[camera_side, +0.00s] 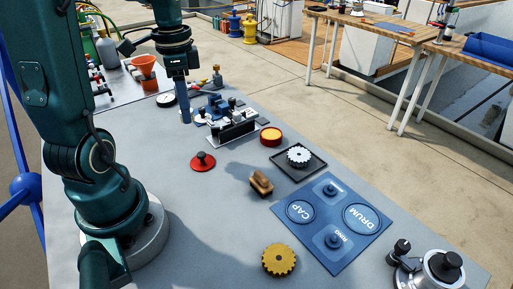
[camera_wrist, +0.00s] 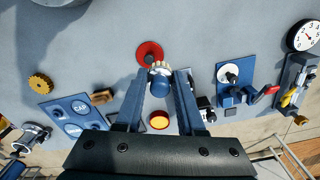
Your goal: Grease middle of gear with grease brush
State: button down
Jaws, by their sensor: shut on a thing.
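My gripper (camera_side: 185,116) is up over the back left of the grey bench, pointing down. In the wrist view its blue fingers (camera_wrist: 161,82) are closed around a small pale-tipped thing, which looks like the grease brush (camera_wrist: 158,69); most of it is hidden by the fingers. A white gear (camera_side: 298,156) lies on a black square tray (camera_side: 311,169), apart from my gripper. A yellow gear (camera_side: 280,260) lies at the front of the bench and shows in the wrist view (camera_wrist: 40,82). A red tin with yellow contents (camera_side: 270,136) stands beside the tray.
A blue panel (camera_side: 351,233) marked CAP, DRUM and RING lies right of the middle. A wooden block-like thing (camera_side: 261,183) and a red disc with a black knob (camera_side: 203,161) lie on the bench. A winch (camera_side: 433,270) stands front right. Hardware (camera_side: 231,126) crowds the back.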

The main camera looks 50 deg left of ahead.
jog(key=w+a+r+n, duration=0.1)
jog(key=w+a+r, duration=0.1)
jog(key=w, duration=0.1)
jog(key=m, duration=0.2)
send_over(271, 134)
jog(key=shift+f, duration=5.15)
jog(key=shift+f, duration=0.65)
jog(key=shift+r, duration=0.1)
notch_tip(271, 134, up, 7)
jog(key=shift+r, duration=0.15)
